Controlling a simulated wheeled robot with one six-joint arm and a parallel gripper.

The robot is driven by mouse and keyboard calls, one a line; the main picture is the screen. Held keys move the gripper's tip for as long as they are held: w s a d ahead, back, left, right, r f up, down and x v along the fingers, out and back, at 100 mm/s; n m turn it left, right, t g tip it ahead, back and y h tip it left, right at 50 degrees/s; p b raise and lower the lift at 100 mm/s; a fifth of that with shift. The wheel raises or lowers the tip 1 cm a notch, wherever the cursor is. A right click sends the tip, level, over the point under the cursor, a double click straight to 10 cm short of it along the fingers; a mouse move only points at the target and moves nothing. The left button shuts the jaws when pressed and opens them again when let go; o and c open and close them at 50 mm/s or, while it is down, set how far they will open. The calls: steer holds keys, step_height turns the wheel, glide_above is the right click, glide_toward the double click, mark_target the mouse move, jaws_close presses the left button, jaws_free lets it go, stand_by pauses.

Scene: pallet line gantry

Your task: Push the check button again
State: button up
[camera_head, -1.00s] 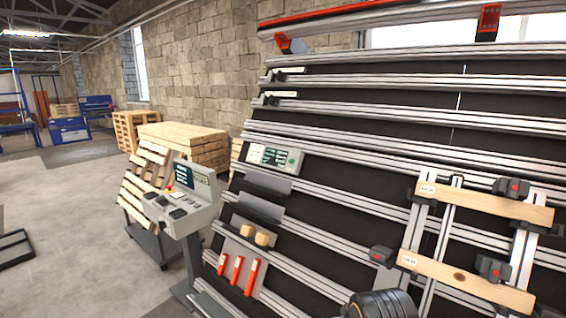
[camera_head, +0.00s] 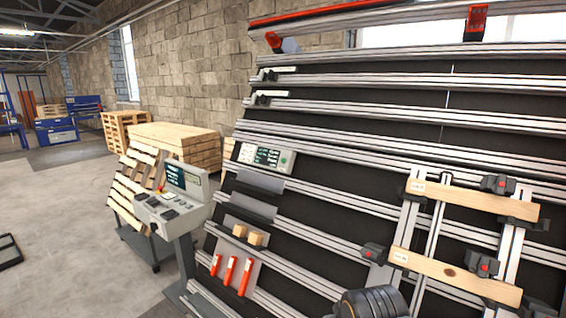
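A light grey panel (camera_head: 265,158) is fixed on the slanted rail rack, left of the middle. It has dark displays with light text and a round green button (camera_head: 284,160) at its right end. A grey console (camera_head: 172,207) on a post stands left of the rack, with a tilted screen (camera_head: 187,181) and small dark keys. No label marks either one as the check button. My gripper is not in view. A dark ribbed rounded part at the bottom edge looks like part of my arm.
Two wooden boards (camera_head: 470,197) (camera_head: 455,276) sit in dark clamps at the rack's right. A cart with wooden slats (camera_head: 134,181) stands behind the console. Open floor (camera_head: 60,210) lies left.

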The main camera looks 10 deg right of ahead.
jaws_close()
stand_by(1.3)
